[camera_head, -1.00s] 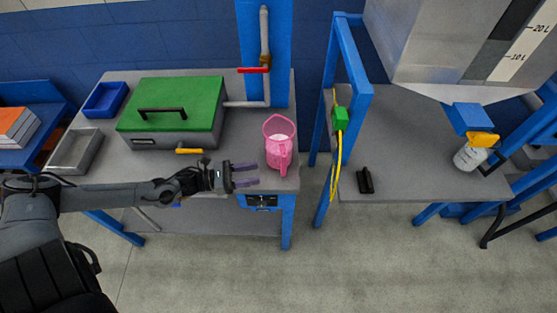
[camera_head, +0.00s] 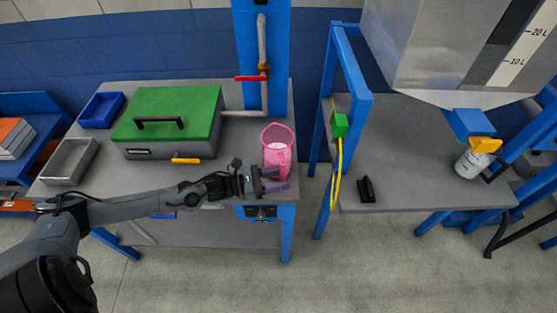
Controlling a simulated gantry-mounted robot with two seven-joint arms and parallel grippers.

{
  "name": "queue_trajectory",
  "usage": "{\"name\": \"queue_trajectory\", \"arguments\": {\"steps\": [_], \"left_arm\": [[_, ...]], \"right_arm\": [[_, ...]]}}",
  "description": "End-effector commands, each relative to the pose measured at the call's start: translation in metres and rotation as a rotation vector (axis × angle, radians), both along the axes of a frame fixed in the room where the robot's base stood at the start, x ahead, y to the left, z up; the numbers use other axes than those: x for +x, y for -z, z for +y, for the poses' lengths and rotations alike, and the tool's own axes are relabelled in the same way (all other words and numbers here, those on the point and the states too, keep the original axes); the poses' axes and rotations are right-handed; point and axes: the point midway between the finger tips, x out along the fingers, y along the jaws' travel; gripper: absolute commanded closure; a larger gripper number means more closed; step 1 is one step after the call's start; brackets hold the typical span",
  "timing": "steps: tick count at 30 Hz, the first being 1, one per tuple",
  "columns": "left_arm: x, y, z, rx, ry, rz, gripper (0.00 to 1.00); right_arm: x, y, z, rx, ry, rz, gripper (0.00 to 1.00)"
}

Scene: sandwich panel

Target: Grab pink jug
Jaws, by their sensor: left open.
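The pink jug (camera_head: 278,143) stands upright near the right front corner of the left grey table, with its handle toward the front. The fingers are open. In this view they overlap the jug's lower part; I cannot tell whether they touch it or have the handle between them. My right gripper is not in view.
A green-lidded box (camera_head: 172,113), a blue tray (camera_head: 102,109) and a grey tray (camera_head: 69,161) stand on the left table. A blue post with a red-handled valve (camera_head: 250,79) rises behind the jug. A gap separates the right table (camera_head: 425,193).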

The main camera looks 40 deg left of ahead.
Motion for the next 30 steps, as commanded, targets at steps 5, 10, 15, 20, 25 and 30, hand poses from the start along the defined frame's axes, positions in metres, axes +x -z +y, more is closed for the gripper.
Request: {"name": "queue_trajectory", "arguments": {"steps": [5,10,15,20,25,30], "left_arm": [[0.0103,0.0005,-0.0079,0.0,0.0,0.0,0.53],[0.011,0.0006,-0.0087,0.001,0.0,0.002,0.53],[0.0109,0.0005,-0.0085,0.001,0.0,0.001,0.65],[0.0108,0.0005,-0.0084,0.001,0.0,0.001,0.9],[0.0108,0.0004,-0.0084,0.001,0.0,0.001,1.0],[0.0109,-0.0001,-0.0082,0.001,0.0,-0.001,1.0]], "right_arm": [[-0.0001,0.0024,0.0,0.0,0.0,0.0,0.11],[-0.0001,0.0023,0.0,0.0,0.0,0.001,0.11],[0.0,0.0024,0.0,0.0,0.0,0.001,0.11],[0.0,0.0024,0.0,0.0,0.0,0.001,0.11],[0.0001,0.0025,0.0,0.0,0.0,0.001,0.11],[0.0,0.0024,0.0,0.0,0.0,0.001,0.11]]}}
